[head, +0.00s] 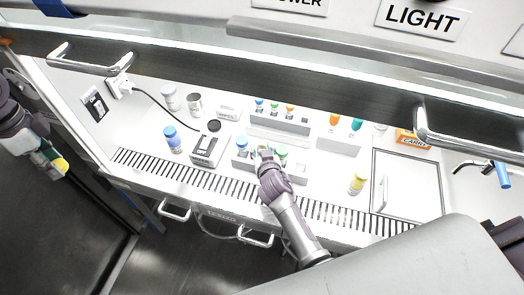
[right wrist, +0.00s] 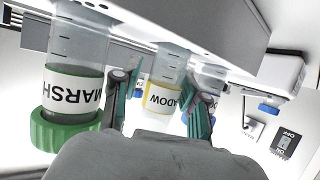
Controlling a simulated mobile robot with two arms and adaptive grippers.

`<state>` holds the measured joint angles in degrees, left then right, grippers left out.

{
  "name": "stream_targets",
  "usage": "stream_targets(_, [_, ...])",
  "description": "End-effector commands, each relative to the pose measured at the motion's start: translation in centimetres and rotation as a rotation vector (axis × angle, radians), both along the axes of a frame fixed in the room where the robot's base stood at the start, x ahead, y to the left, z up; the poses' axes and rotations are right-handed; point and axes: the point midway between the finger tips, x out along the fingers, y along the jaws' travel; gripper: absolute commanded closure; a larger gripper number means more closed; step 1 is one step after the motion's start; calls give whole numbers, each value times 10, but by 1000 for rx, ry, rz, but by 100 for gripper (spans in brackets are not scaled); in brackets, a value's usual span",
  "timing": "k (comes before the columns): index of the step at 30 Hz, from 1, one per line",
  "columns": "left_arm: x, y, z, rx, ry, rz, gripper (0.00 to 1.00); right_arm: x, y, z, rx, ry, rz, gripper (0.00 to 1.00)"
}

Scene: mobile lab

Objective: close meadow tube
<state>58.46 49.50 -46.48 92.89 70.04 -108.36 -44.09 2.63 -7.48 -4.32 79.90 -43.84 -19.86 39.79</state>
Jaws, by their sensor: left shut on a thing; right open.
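The meadow tube (right wrist: 164,72), with a yellow-edged label reading "ADOW", stands in the front rack (head: 298,178). It appears upside down in the right wrist view. My right gripper (head: 264,151) is over this rack, open, and its two fingers (right wrist: 160,108) are on either side of the tube. The tube's mouth is hidden behind the gripper body, and I cannot tell whether the fingers touch it. My left gripper (head: 52,158) is at the far left, outside the bench, shut on a small yellow thing (head: 61,165), which looks like a cap.
The green-capped marsh tube (right wrist: 73,90) stands close beside my right gripper. A blue-capped tube (head: 241,142) is in the same rack. More racks (head: 280,125) are behind.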

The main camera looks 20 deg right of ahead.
Motion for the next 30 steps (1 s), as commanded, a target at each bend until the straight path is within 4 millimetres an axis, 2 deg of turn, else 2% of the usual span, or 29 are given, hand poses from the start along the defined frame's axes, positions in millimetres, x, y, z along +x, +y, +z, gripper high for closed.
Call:
stream_targets(5, [0,1,1,1,0,1,72,0,1,0,0,0,1,57])
stream_targets(12, [0,0,1,0,0,1,72,0,0,0,0,0,1,97])
stream_targets(13, [0,0,1,0,0,0,72,0,0,0,1,1,1,100])
stream_targets(25, [0,0,1,0,0,1,72,0,0,1,-1,2,-1,100])
stream_targets(30, [0,0,5,0,0,1,72,1,-1,25,-1,-4,0,100])
